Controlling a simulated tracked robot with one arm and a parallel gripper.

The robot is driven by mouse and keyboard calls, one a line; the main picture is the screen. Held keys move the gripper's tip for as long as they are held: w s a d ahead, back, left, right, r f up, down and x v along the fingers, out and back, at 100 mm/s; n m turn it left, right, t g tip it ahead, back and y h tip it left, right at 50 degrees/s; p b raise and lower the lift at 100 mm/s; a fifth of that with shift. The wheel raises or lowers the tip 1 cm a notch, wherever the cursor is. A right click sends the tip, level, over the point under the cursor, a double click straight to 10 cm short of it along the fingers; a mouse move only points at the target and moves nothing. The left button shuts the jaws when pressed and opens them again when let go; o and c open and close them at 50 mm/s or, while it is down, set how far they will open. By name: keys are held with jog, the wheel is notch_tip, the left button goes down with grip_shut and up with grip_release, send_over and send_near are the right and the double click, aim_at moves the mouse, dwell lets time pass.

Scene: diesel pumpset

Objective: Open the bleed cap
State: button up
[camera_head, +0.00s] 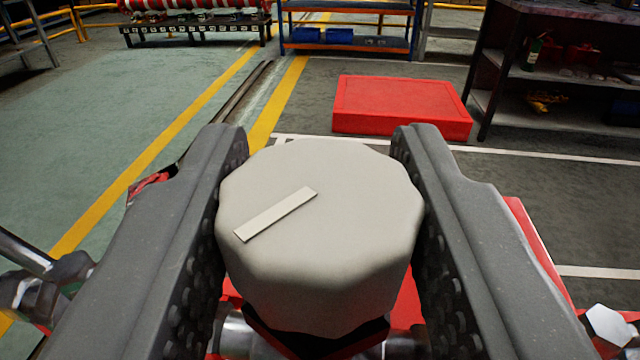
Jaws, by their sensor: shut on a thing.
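The bleed cap (345,230) is a large pale grey, many-sided knob in the middle of the camera view. A raised bar (275,214) on its top lies at a slant, lower end to the left. My gripper (320,145) has one dark grey finger on each side of the cap, with studded inner faces against it. It is shut on the cap. The cap sits above a dark base and red and metal parts of the pumpset (530,240), which are mostly hidden beneath it and the fingers.
Metal pipework (40,285) shows at the lower left, and a hex bolt head (608,325) at the lower right. A red box (400,105) lies on the floor beyond. Shelves (560,85) stand at the far right. The green floor at left is clear.

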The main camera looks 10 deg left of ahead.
jog(key=shift+r, duration=0.1)
dwell(0.3)
jog(key=o, duration=1)
jog(key=shift+s+f, duration=0.1)
jog(key=shift+f, duration=0.1)
